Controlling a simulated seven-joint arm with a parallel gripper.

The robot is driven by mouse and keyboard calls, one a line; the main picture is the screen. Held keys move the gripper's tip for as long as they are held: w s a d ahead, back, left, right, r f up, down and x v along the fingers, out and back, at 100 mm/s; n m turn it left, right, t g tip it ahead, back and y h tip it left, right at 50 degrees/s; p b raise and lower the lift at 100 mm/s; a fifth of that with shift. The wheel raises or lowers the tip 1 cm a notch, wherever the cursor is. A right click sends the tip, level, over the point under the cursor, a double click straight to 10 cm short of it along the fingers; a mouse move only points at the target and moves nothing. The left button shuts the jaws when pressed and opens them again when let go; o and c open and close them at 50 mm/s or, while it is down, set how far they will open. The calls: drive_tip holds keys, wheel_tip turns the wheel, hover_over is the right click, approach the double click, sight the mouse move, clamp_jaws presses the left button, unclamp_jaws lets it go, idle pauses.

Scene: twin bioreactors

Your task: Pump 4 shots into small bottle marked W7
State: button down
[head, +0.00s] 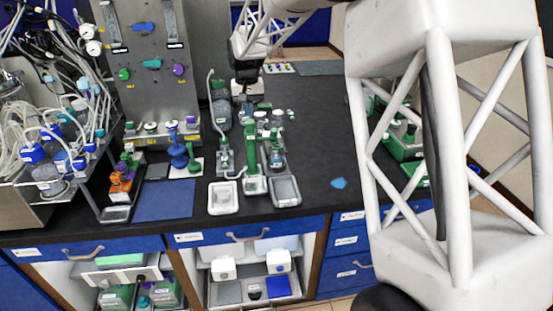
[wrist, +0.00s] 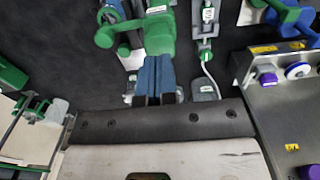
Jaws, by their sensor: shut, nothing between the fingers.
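My gripper (wrist: 155,62) is shut with nothing between its blue fingers. In the head view my gripper (head: 246,84) is low over the back of the black bench, behind a green pump (head: 253,150). In the wrist view the green pump (wrist: 158,35) lies just beyond the fingertips; I cannot tell whether they touch it. A grey pump (head: 224,155) stands to its left in the head view and shows on the right in the wrist view (wrist: 205,30). Several small bottles (head: 277,115) stand around the green pump; their labels are too small to read, so I cannot pick out W7.
Grey-white trays (head: 223,198) (head: 285,191) lie at the bench front. A blue mat (head: 165,200) and a blue pump (head: 177,150) are left, before a tall grey panel (head: 150,70). Bench right of the trays is mostly clear.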

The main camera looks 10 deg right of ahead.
sight(249, 121)
drive_tip(key=shift+f, duration=0.2)
drive_tip(key=shift+f, duration=1.8)
drive_tip(key=shift+r, duration=2.05)
drive_tip(key=shift+f, duration=2.2)
drive_tip(key=shift+r, duration=2.2)
